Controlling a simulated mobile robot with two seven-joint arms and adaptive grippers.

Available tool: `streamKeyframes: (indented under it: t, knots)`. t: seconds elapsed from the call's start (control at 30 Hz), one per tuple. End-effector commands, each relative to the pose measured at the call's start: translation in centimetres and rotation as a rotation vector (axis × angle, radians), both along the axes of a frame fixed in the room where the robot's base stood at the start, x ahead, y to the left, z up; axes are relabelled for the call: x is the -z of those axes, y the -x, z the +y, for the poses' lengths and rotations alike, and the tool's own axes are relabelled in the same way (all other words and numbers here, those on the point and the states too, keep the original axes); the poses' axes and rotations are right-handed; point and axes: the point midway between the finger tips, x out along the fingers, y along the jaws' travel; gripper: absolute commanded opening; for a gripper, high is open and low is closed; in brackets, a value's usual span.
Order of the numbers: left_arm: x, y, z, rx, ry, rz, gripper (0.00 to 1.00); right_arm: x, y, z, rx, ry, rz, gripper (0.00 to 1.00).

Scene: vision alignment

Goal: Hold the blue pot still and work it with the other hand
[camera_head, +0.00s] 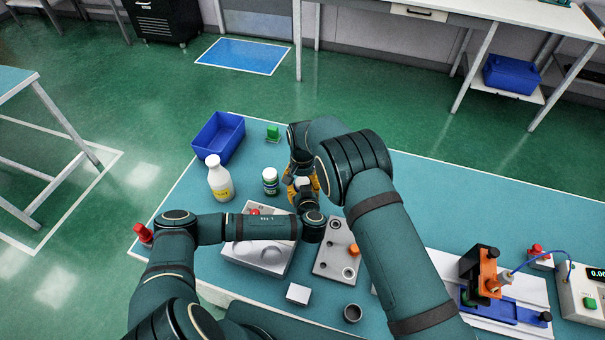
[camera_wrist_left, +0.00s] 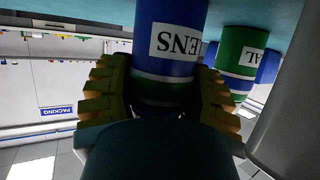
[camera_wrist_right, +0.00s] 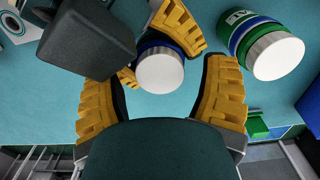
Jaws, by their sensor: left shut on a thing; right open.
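The blue pot (camera_wrist_left: 168,45), with a white label, stands between the yellow fingers of my left gripper (camera_wrist_left: 160,85), which is shut on its sides. In the right wrist view its white lid (camera_wrist_right: 160,73) faces the camera, and a left finger (camera_wrist_right: 178,25) shows beside it. My right gripper (camera_wrist_right: 163,85) is open above the pot, one finger on each side of the lid and apart from it. In the head view my right gripper (camera_head: 301,168) and left gripper (camera_head: 303,192) crowd together, and the pot is mostly hidden.
A green pot with a white lid (camera_head: 270,181) stands close left of my grippers; it also shows in the right wrist view (camera_wrist_right: 272,50). A grey plate with holes (camera_head: 338,248) is nearer.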

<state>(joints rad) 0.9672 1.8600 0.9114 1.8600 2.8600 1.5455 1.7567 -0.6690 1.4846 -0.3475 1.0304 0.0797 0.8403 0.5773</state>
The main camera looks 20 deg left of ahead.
Motion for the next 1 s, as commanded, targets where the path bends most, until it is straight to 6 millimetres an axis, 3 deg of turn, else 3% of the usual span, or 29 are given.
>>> streamKeyframes:
  t: [0.3,0.5,0.53,0.77,1.0]
  knots:
    - [-0.04,-0.01,0.01,0.0,0.0,-0.001,0.0,0.21,-0.03,-0.02,0.0,0.0,-0.001,0.74]
    - [-0.04,-0.01,0.01,0.0,0.0,-0.001,0.0,0.2,-0.03,-0.02,0.0,0.0,0.0,0.04]
    - [-0.04,-0.01,0.01,0.0,0.0,-0.001,0.0,0.2,-0.03,-0.02,-0.001,0.0,0.0,0.0]
    - [-0.04,-0.01,0.01,0.0,0.0,-0.001,0.0,0.21,-0.03,-0.04,-0.022,0.0,0.0,0.0]
    - [-0.05,-0.02,0.01,0.0,0.0,-0.001,0.0,0.25,-0.02,-0.1,-0.367,-0.001,0.002,0.0]
